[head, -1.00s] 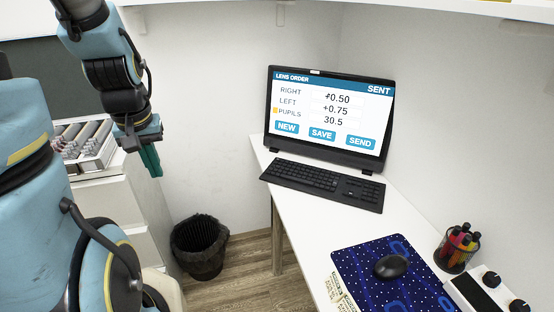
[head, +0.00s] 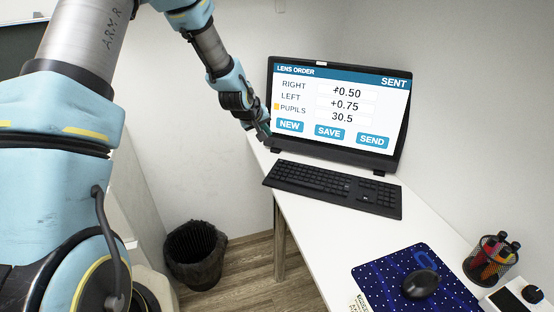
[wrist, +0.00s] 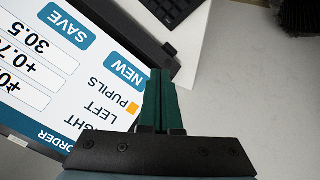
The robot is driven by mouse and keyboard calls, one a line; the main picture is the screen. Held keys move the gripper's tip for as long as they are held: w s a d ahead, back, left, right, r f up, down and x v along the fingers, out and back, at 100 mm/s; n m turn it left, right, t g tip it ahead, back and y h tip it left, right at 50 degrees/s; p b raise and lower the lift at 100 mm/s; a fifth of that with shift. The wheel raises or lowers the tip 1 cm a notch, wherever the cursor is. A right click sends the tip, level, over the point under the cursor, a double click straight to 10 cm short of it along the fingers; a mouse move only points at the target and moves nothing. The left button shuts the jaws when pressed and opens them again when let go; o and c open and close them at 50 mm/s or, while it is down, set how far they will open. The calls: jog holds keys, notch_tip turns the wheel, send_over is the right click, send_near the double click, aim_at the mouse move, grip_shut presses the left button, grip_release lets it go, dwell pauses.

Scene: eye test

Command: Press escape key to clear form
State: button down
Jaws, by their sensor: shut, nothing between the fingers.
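The black keyboard (head: 330,187) lies on the white desk in front of the monitor (head: 338,108). Its keys are too small to read, so I cannot pick out the escape key. The screen shows a LENS ORDER form with 0.50, 0.75 and 30.5 filled in and SENT at the top right. My gripper (head: 265,133) is at the monitor's lower left edge, above the keyboard's far left corner and apart from it. In the wrist view the green fingers of my gripper (wrist: 161,74) are shut and empty. A corner of the keyboard (wrist: 172,9) shows beyond their tips.
A blue mouse mat (head: 372,277) with a black mouse (head: 420,284) lies at the desk's near end. A pen cup (head: 492,257) and a white device (head: 520,297) stand to its right. A dark bin (head: 195,255) stands on the floor left of the desk.

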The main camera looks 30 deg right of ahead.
jog(key=h, duration=0.1)
send_over(281, 164)
notch_tip(281, 164, down, 2)
jog(key=shift+a+f, duration=0.1)
jog(key=shift+f, duration=0.05)
jog(key=shift+f+b, duration=2.7)
jog(key=shift+f, duration=1.6)
jog(key=shift+f, duration=0.1)
jog(key=shift+f+b, duration=0.35)
jog(key=shift+b, duration=0.05)
jog(key=shift+f+b, duration=0.4)
jog(key=shift+f, duration=0.05)
jog(key=shift+r, duration=0.1)
jog(key=shift+r+p, duration=0.45)
jog(key=shift+r, duration=0.35)
